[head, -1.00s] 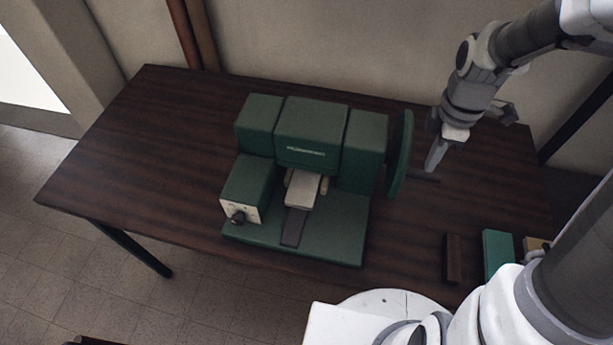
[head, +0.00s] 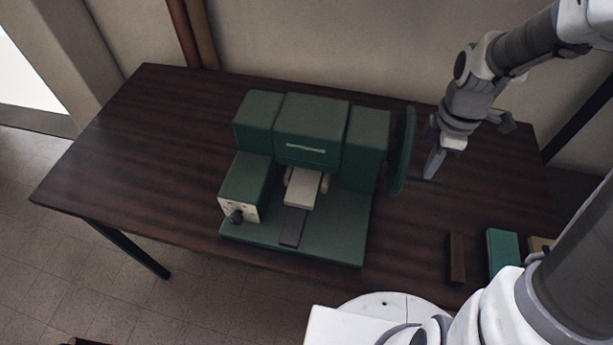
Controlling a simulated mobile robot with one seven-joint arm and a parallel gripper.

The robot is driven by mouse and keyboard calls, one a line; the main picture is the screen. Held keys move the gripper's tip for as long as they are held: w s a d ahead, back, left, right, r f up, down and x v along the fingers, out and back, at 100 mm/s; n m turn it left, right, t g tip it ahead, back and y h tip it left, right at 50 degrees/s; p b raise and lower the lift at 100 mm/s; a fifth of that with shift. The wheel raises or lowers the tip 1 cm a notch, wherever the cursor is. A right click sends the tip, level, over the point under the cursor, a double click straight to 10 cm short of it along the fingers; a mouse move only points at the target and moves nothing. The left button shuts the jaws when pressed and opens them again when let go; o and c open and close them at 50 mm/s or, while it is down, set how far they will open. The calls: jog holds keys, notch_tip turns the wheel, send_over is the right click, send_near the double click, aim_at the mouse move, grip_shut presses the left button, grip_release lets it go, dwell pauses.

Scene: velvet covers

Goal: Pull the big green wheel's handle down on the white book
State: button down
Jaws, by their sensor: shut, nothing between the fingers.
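The green machine (head: 312,130) stands on the dark wooden table. Its big green wheel (head: 403,152) is on the right side, seen nearly edge-on. The wheel's handle is hard to make out now, around the dark area by my fingertips. The white book (head: 304,188) looks like a pale block lying under the machine's middle housing, above the green base. My gripper (head: 432,168) is shut and empty, pointing down just right of the wheel. I cannot tell whether it touches the handle.
A dark brown block (head: 456,258), a green block (head: 503,250) and a tan block (head: 540,245) lie at the table's right front. The table's left side is clear.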

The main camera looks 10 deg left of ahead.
jog(key=shift+f, duration=0.15)
jog(key=shift+s+f+b, duration=0.2)
jog(key=shift+f+b, duration=0.25)
jog(key=shift+f, duration=0.1)
jog(key=shift+f+b, duration=0.4)
jog(key=shift+f, duration=0.2)
jog(key=shift+f+b, duration=0.45)
jog(key=shift+f, duration=0.2)
